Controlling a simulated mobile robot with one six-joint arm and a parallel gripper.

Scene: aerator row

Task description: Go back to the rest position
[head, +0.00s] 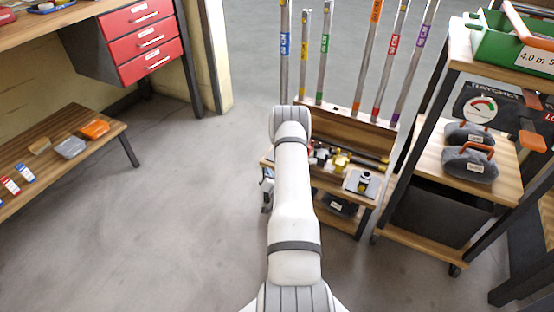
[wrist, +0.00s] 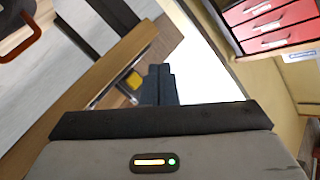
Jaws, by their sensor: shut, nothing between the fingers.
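My gripper shows in the wrist view (wrist: 160,84), its two dark fingers together and nothing between them. In the head view my white arm stretches forward from the bottom centre, and the gripper itself is mostly hidden behind its far end. The arm's far end is in front of a low wooden bench (head: 330,178) with brass fittings (head: 341,160) on it. In the wrist view a wooden board edge (wrist: 125,62) and a small yellow piece (wrist: 134,81) lie left of the fingers.
Several coloured, labelled poles (head: 325,60) stand behind the bench. A wooden shelf cart (head: 425,150) with grey weights (head: 470,163) and a green bin (head: 505,45) stands right. Red drawers (head: 145,40) and a low wooden table (head: 60,140) are left. The grey floor (head: 170,210) between is clear.

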